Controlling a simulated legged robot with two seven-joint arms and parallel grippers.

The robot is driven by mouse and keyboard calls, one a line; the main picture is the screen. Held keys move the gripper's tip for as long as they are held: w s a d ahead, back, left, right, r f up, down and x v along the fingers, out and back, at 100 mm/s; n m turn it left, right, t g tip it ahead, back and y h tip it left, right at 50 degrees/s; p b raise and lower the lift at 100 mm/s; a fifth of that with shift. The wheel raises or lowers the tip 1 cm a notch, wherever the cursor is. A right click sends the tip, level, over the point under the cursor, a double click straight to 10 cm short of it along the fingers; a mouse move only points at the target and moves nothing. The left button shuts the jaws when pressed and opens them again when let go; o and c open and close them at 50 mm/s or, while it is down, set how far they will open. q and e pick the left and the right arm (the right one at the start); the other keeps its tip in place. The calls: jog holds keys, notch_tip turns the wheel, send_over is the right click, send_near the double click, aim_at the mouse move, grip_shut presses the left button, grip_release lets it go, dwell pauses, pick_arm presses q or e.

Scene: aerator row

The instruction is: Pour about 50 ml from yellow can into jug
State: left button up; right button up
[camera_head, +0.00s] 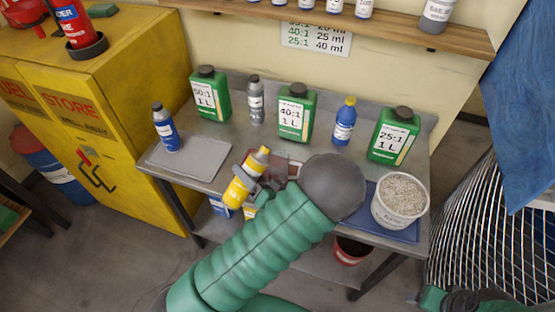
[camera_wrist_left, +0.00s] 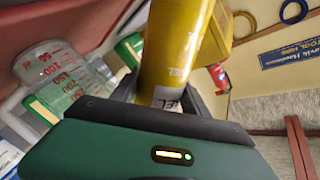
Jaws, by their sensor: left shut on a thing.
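My left gripper (camera_head: 256,188) is shut on the yellow can (camera_head: 241,186), tilted with its capped-looking top to the upper right, at the bench's front edge. The yellow can (camera_wrist_left: 178,45) fills the middle of the left wrist view, between the dark fingers, with part of a white label showing. A clear jug (camera_wrist_left: 58,80) with red graduation marks stands to the left of the can there, apart from it. The jug cannot be made out in the head view, where my arm covers part of the bench. My right gripper (camera_head: 420,297) is partly seen at the lower right.
Three green bottles (camera_head: 295,113) stand along the back of the bench with a grey bottle (camera_head: 256,101) and a blue bottle (camera_head: 344,122). A white bucket of granules (camera_head: 400,197) stands on a blue tray at right.

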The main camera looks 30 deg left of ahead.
aim_at(248, 167)
pick_arm(q)
jog(key=shift+s+a+r+m+p, duration=0.2)
jog(key=shift+r+m+p, duration=0.25)
jog(key=shift+r+m, duration=0.15)
jog(key=shift+s+d+r+m, duration=0.15)
jog(key=shift+d+m, duration=0.05)
jog(key=shift+m, duration=0.2)
jog(key=shift+s+d+r+m+p, duration=0.25)
jog(key=shift+d+m+p, duration=0.1)
jog(key=shift+m, duration=0.15)
jog(key=shift+f+m, duration=0.15)
jog(key=shift+m, duration=0.45)
jog(key=shift+a+m+g, duration=0.15)
jog(key=shift+m+g, duration=0.15)
jog(key=r+m+p, duration=0.1)
jog(key=p, duration=0.1)
jog(key=r+m+p, duration=0.1)
jog(key=p, duration=0.2)
jog(key=shift+w+r, duration=0.3)
jog(key=shift+w, duration=0.05)
jog(key=shift+r+m+p, duration=0.2)
jog(key=shift+m+p, duration=0.1)
jog(key=shift+p, duration=0.35)
jog(key=shift+f+m, duration=0.1)
jog(key=shift+m, duration=0.2)
pick_arm(e)
jog(key=w+v, duration=0.2)
jog(key=v, duration=0.6)
jog(key=shift+r, duration=0.5)
